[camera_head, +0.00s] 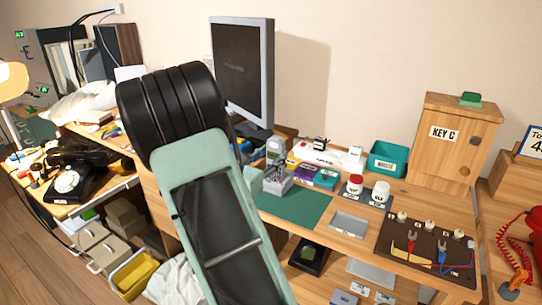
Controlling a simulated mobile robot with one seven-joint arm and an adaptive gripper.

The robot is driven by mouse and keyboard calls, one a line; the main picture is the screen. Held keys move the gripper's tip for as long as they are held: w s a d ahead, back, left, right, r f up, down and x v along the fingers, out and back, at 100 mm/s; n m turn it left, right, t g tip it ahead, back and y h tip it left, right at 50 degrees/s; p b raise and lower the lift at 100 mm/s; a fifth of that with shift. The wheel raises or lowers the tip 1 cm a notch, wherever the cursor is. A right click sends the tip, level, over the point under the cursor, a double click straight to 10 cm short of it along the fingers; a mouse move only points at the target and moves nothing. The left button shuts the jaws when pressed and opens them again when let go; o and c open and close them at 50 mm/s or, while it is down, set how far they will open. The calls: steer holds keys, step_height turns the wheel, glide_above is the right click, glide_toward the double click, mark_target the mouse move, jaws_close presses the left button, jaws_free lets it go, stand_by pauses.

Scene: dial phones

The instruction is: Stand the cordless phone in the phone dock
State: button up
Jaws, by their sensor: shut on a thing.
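A small grey upright shape, apparently the cordless phone (275,150), shows just right of my arm, above the back left of the green mat. A grey block, apparently the phone dock (280,186), is directly below it. I cannot tell whether the phone is seated in the dock or held just above it. My gripper (257,179) is mostly hidden behind my large pale green and black arm; only a pale part shows against the phone's left side. It is shut on the phone, though the fingers are not clear.
The green mat (305,208) is bare at its front right. Purple and teal boxes (316,176), red and white jars (381,192) and a grey tray (349,224) lie rightward. A monitor (243,72) stands behind. A wooden key cabinet (456,143) and wired board (427,247) are at right.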

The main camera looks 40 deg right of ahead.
steer(key=o, duration=1.4)
steer(key=shift+c, duration=0.2)
steer(key=shift+a, duration=0.1)
steer(key=v, duration=1.2)
